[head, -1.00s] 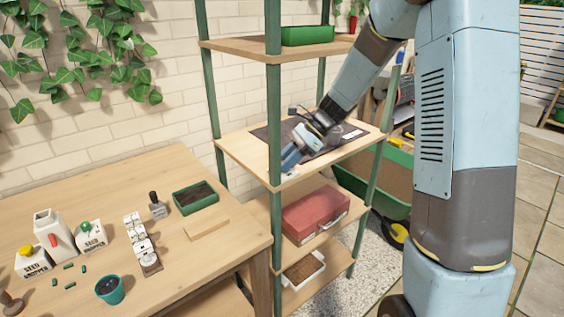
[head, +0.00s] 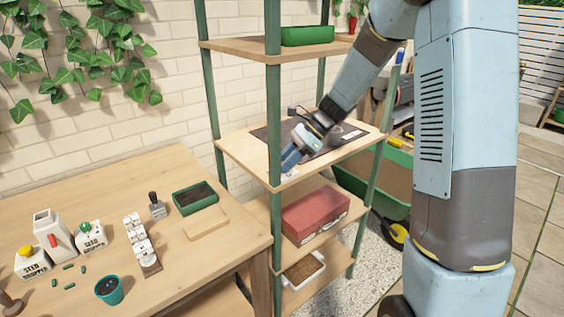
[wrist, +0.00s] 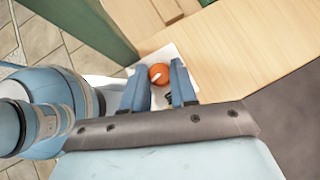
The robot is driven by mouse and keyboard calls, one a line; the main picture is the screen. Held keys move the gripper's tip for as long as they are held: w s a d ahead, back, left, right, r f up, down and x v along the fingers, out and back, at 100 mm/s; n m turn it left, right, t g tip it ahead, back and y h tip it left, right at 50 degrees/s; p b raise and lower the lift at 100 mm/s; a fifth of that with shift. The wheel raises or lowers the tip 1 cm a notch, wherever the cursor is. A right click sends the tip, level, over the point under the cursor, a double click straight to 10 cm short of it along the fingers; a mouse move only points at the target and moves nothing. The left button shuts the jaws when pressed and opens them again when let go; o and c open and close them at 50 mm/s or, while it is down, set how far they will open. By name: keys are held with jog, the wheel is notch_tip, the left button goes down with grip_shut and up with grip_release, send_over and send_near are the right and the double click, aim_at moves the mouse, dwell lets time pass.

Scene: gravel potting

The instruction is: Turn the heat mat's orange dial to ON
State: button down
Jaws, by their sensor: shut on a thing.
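The orange dial (wrist: 158,73) shows in the wrist view, a round knob with a pale mark on it. It sits on a white control plate (wrist: 178,52) at the edge of the wooden shelf. My gripper (wrist: 157,68) has its two blue fingers on either side of the dial and is shut on it. In the head view my gripper (head: 290,158) reaches down to the front of the middle shelf and hides the dial. The dark heat mat (head: 262,134) lies flat behind it, and shows in the wrist view (wrist: 292,118) at lower right.
A green shelf post (head: 274,110) stands close to the left of my gripper. A red toolbox (head: 313,215) sits on the shelf below, and a green tray (head: 307,36) on the shelf above. The workbench (head: 190,265) at left holds seed boxes and a teal pot (head: 109,291).

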jog(key=shift+s+f, duration=0.15)
jog(key=shift+s, duration=0.05)
jog(key=c, duration=1.2)
grip_release()
jog(key=shift+o, duration=0.2)
jog(key=shift+w, duration=0.1)
jog(key=v, duration=1.4)
jog(key=shift+a, duration=0.1)
